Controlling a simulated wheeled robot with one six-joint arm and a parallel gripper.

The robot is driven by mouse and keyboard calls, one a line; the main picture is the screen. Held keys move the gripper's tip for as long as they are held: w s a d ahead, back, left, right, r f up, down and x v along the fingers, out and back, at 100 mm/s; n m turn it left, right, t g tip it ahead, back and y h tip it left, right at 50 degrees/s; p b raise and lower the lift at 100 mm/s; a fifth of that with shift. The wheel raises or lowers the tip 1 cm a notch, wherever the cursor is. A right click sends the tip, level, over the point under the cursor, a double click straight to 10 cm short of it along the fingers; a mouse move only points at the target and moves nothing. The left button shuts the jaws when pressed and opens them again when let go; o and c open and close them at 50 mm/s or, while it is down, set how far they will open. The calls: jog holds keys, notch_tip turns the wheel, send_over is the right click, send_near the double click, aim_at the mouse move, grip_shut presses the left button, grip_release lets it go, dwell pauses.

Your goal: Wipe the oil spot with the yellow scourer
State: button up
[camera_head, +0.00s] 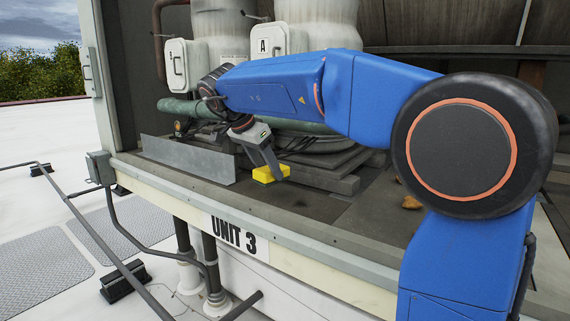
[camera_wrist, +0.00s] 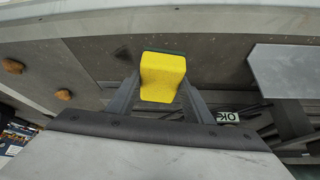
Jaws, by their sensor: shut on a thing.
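My gripper (camera_head: 271,170) is shut on the yellow scourer (camera_head: 265,175), above or at the dark grey floor of the open unit; I cannot tell whether they touch. In the wrist view the scourer (camera_wrist: 162,75) sits between both fingers of my gripper (camera_wrist: 161,90), with a dark green edge at its far end. A small dark patch (camera_wrist: 122,54) lies on the floor just left of the scourer in the wrist view. It may be the oil spot, but I cannot tell for sure. The scourer and fingers hide part of the floor.
A grey metal plate (camera_head: 188,158) stands along the ledge left of my gripper. Stacked dark slabs (camera_head: 335,172) lie behind it. The floor between slabs and front edge is mostly clear.

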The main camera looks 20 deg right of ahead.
jog(key=shift+r, duration=1.2)
jog(key=shift+s, duration=0.1)
